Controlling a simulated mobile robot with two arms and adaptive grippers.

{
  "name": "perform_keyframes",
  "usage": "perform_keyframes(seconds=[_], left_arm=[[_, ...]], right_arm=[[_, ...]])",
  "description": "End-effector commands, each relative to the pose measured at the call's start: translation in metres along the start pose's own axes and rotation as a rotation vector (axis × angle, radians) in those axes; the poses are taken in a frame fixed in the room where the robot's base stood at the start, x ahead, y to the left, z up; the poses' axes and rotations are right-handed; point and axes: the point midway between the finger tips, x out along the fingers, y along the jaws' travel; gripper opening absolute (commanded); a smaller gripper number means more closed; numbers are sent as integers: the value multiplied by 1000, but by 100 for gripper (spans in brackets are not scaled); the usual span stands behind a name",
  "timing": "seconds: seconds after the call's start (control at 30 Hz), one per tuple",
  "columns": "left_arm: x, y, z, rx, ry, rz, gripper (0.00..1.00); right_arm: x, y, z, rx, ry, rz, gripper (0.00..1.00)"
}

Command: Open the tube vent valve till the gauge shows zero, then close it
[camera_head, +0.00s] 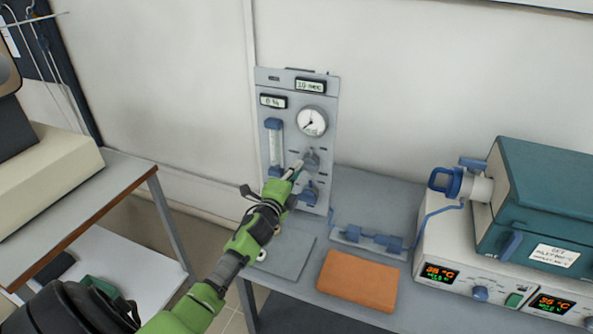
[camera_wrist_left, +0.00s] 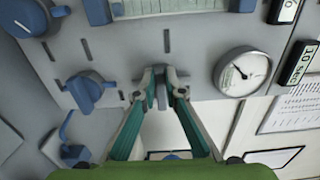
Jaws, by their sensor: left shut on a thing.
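The grey control panel (camera_head: 266,88) stands against the wall and carries a round white gauge (camera_head: 312,121). The gauge also shows in the left wrist view (camera_wrist_left: 241,72), with its dark needle pointing to the upper left there; its scale is too small to read. My left gripper (camera_head: 295,172) reaches the panel below the gauge. In the left wrist view its fingertips are shut on a small grey valve handle (camera_wrist_left: 161,98), most of which they cover. A blue knob (camera_head: 309,192) sits just below, apart from the fingers. My right gripper is not in view.
A glass flow tube (camera_head: 275,148) with blue ends is left of the gauge. On the bench are an orange block (camera_head: 357,280), blue fittings (camera_head: 372,238) and a teal furnace (camera_head: 540,200) at the right. A shelf unit (camera_head: 75,200) stands left, past a floor gap.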

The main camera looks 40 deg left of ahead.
Motion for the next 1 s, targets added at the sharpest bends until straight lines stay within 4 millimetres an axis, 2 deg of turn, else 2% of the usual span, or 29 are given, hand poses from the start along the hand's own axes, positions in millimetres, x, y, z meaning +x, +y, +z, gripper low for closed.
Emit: perform_keyframes(seconds=[0.57,0.6,0.63,1.0], left_arm=[[0,2,0,-33,-1,2,0],[0,2,0,-32,-1,2,18],[0,2,0,-32,-1,2,26],[-1,1,0,-30,0,1,27]], right_arm=[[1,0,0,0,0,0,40],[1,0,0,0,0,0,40],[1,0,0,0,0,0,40],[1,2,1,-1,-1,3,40]])
